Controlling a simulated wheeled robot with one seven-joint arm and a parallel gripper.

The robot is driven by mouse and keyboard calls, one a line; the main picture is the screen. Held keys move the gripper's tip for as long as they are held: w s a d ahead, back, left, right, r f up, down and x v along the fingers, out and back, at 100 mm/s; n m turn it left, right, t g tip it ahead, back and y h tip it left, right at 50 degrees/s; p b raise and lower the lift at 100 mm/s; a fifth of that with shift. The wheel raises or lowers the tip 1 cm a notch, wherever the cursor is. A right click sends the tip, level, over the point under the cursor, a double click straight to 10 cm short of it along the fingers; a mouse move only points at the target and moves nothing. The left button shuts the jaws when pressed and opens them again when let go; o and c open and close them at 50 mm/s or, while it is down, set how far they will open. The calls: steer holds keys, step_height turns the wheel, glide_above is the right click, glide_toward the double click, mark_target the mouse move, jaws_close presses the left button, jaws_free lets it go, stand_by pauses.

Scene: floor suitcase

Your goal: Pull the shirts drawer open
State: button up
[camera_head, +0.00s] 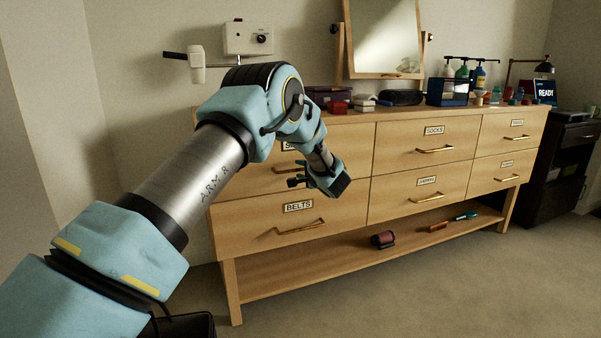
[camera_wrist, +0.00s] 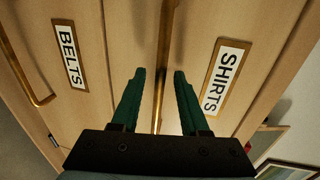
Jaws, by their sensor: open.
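The shirts drawer (camera_head: 345,150) is the upper left drawer of the wooden dresser and looks shut. My arm hides much of its front and most of its label. In the wrist view, the SHIRTS label (camera_wrist: 225,75) lies right of a long brass handle (camera_wrist: 166,45). My gripper (camera_head: 295,182) is in front of the drawer, and its fingers (camera_wrist: 160,78) are open. The handle runs between the two fingers in the wrist view. I cannot tell whether either finger touches it.
The BELTS drawer (camera_head: 255,226) is directly below, with its own brass handle (camera_head: 300,226). Socks (camera_head: 420,148) and other labelled drawers lie to the right. Boxes and bottles stand on the dresser top. A dark red roll (camera_head: 382,239) lies on the low shelf.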

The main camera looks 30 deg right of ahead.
steer(key=shift+w, duration=0.15)
jaws_close()
stand_by(0.4)
stand_by(1.0)
